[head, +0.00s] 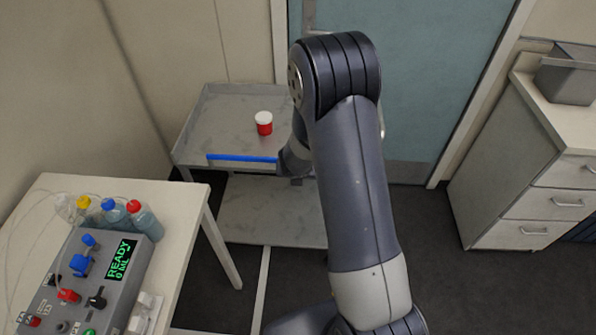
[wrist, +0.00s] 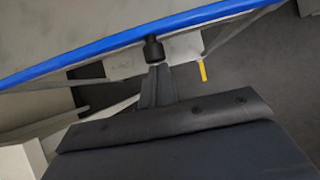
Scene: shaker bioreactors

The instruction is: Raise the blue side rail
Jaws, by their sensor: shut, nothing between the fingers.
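The blue side rail (head: 238,157) is a thin bar along the near side of a grey cart in the head view. Its right part is hidden behind my arm. In the wrist view the rail (wrist: 110,42) crosses the top of the picture as a slanted blue band. My gripper (wrist: 153,50) is shut and empty, its dark tip right at the lower edge of the band. I cannot tell whether it touches the rail. In the head view my gripper is mostly hidden by the arm.
The grey cart (head: 215,112) carries a red jar with a white lid (head: 264,123) and has a lower shelf (head: 250,205). A white table (head: 185,215) with a control box (head: 75,285) and bottles stands at the left. Drawers (head: 530,205) stand at the right. A yellow piece (wrist: 203,72) shows below the rail.

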